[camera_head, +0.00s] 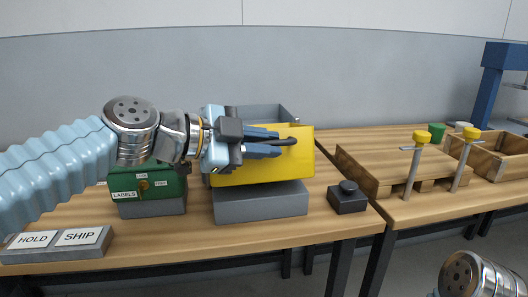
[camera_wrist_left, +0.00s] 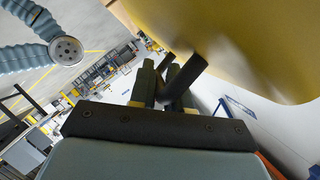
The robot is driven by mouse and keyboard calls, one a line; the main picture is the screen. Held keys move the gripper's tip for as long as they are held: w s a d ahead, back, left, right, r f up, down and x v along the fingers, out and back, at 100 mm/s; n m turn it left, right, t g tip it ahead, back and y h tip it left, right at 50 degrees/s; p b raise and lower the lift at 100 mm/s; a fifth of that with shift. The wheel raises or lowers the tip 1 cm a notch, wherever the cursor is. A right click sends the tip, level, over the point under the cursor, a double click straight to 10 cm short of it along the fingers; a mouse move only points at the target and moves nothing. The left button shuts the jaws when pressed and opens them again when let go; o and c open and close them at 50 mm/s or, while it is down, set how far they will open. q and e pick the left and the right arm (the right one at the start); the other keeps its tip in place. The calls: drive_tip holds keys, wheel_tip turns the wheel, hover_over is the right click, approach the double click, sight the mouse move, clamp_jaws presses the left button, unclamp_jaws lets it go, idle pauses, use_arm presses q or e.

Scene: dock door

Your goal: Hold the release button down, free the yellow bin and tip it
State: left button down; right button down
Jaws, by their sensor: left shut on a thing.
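The yellow bin (camera_head: 304,160) is above a grey base (camera_head: 262,206) in the middle of the bench, its top edge slanting. My left gripper (camera_head: 285,146) is in front of it, shut on the bin's dark handle. In the left wrist view the fingers (camera_wrist_left: 160,85) close on the dark handle (camera_wrist_left: 188,78), with the yellow bin (camera_wrist_left: 245,40) beyond. Whether the bin touches its base is hard to tell. The black release button (camera_head: 348,187) sits on a dark box to the right, with nothing touching it. My right gripper is out of view.
A green LABELS box (camera_head: 148,190) stands behind my left arm. A sign block (camera_head: 62,243) reads HOLD and SHIP at front left. A grey tray (camera_head: 262,112) is behind the bin. A wooden fixture (camera_head: 355,170) with yellow-topped clamps (camera_head: 422,137) stands to the right.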

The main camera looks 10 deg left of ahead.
use_arm(q)
drive_tip(key=shift+w+a+r+p, duration=0.25)
drive_tip(key=shift+w+r, duration=0.4)
drive_tip(key=shift+r, duration=0.95)
drive_tip(key=shift+w+a+r+p, duration=0.25)
drive_tip(key=shift+w+r, duration=0.4)
drive_tip(key=shift+r, duration=0.9)
drive_tip(key=shift+w+a+r+p, duration=0.25)
drive_tip(key=shift+w+r, duration=0.4)
drive_tip(key=shift+r, duration=0.95)
drive_tip(key=c, duration=1.4)
unclamp_jaws()
drive_tip(key=shift+w, duration=0.1)
drive_tip(key=shift+c, duration=0.2)
